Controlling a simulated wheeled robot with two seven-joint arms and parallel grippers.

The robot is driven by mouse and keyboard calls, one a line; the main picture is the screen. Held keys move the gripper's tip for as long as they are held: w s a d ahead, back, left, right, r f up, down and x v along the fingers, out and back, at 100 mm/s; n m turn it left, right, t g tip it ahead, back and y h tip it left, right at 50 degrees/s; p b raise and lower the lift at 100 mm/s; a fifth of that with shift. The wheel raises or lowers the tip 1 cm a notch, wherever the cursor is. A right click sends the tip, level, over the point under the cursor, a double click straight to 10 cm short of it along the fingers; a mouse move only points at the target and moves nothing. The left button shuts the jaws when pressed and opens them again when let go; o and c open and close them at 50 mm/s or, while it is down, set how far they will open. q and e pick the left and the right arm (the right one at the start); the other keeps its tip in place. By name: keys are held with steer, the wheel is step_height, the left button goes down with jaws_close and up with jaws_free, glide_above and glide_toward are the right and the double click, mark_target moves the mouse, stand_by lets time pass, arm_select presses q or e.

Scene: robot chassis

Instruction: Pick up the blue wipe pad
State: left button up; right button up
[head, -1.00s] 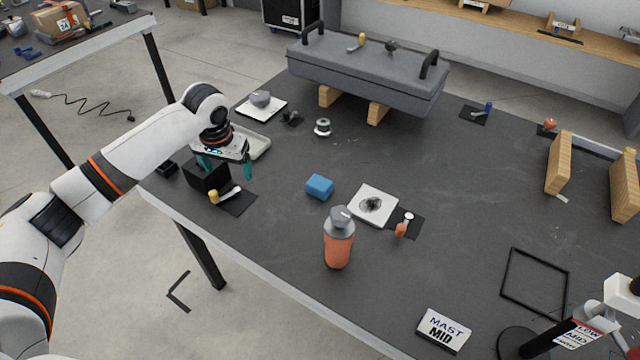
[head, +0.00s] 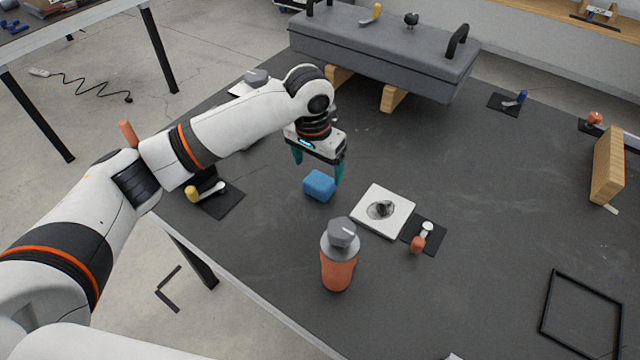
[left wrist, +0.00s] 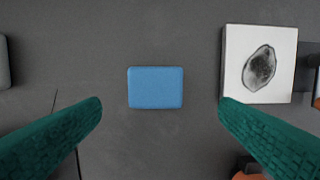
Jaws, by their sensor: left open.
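The blue wipe pad (head: 319,186) is a small rounded block lying on the dark table top. My left gripper (head: 318,172) is above the pad in the head view, its two teal fingers spread wide. In the left wrist view the pad (left wrist: 155,88) lies flat between the lines of the two open fingers (left wrist: 160,105), a little beyond their tips. No finger appears to touch it, and the gripper is empty. My right gripper is not in view.
A white square plate with a dark smudge (head: 399,212) lies right of the pad, also in the wrist view (left wrist: 286,90). An orange bottle with a grey cap (head: 338,268) stands in front. A grey case on wooden blocks (head: 385,65) is behind.

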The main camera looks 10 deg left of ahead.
mark_target(320, 180)
arm_select(q)
steer(key=f, duration=0.2)
steer(key=w+f, duration=0.1)
steer(key=f, duration=0.4)
steer(key=shift+w+f, duration=0.3)
steer(key=shift+c, duration=0.5)
steer(key=c, duration=1)
steer(key=shift+o, duration=0.2)
steer(key=shift+r, duration=0.1)
step_height(320, 180, up, 10)
steer(key=shift+f, duration=0.1)
